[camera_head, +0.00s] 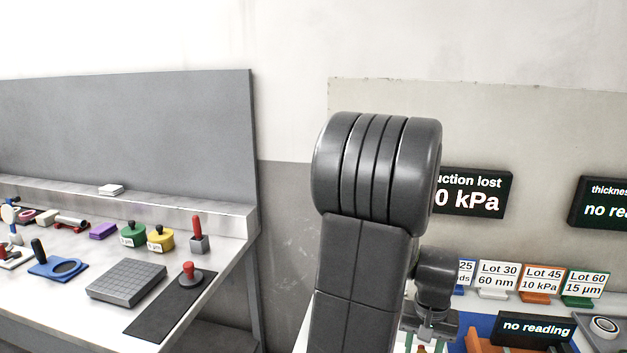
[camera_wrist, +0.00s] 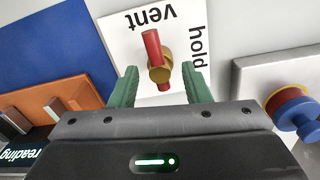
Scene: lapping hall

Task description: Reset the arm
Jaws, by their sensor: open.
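My arm (camera_head: 365,260) rises through the middle of the head view and bends down to the right. My gripper (camera_wrist: 160,83) is open in the wrist view, its two green fingers apart and nothing clamped between them. A valve with a red lever (camera_wrist: 152,47) on a brass body appears just beyond and between the fingertips, on a white plate (camera_wrist: 118,28) marked "vent" and "hold". I cannot tell how far the fingers are above it. In the head view the arm hides most of the area around the gripper.
Left in the head view is a bench with a grey grid block (camera_head: 127,281), a black mat (camera_head: 165,315) and several tools. Lot cards (camera_head: 497,279) and a "no reading" display (camera_head: 533,329) stand on the right. A red and blue knob (camera_wrist: 290,105) is right of the gripper.

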